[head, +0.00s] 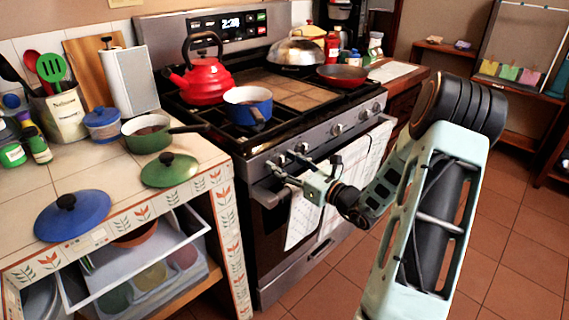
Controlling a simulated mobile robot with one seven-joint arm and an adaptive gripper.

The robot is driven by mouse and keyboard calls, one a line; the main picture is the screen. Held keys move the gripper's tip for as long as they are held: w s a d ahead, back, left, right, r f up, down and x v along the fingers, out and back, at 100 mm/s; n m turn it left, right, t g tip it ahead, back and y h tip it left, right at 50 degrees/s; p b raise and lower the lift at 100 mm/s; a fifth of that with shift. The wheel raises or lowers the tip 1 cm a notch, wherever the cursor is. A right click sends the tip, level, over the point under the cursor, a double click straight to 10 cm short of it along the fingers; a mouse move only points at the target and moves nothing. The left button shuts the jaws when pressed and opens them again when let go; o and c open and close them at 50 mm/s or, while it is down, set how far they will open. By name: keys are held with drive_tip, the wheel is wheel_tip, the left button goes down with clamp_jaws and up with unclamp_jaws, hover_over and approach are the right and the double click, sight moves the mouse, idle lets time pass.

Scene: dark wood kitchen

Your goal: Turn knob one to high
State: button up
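The stove (330,130) stands in the middle of the head view, with a row of knobs along its front panel. The leftmost knob (281,160) is partly covered by my gripper, and a second knob (303,147) sits just right of it. Further knobs (336,129) run to the right along the panel. My gripper (285,161) is at the left end of the panel with its fingers spread and pointing at the knobs. I cannot tell whether a finger touches a knob. No knob marks are readable.
A red kettle (203,82), blue pot (248,104), domed pan (296,51) and red pan (342,75) stand on the stove. Towels (352,180) hang on the oven handle below my gripper. A tiled counter (110,180) is at left, above an open drawer (135,265).

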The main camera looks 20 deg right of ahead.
drive_tip(key=c, duration=1.1)
drive_tip(key=shift+f+n+b, duration=0.1)
drive_tip(key=shift+n+b, duration=0.2)
drive_tip(key=n+b, duration=0.5)
drive_tip(key=shift+s+a+f, duration=0.1)
drive_tip(key=shift+a+f, duration=0.1)
drive_tip(key=shift+f, duration=0.05)
drive_tip(key=n+b, duration=0.3)
drive_tip(key=shift+r, duration=0.1)
drive_tip(key=shift+r+b, duration=0.1)
drive_tip(key=shift+b, duration=0.25)
drive_tip(key=o, duration=1.2)
drive_tip(key=shift+c, duration=0.2)
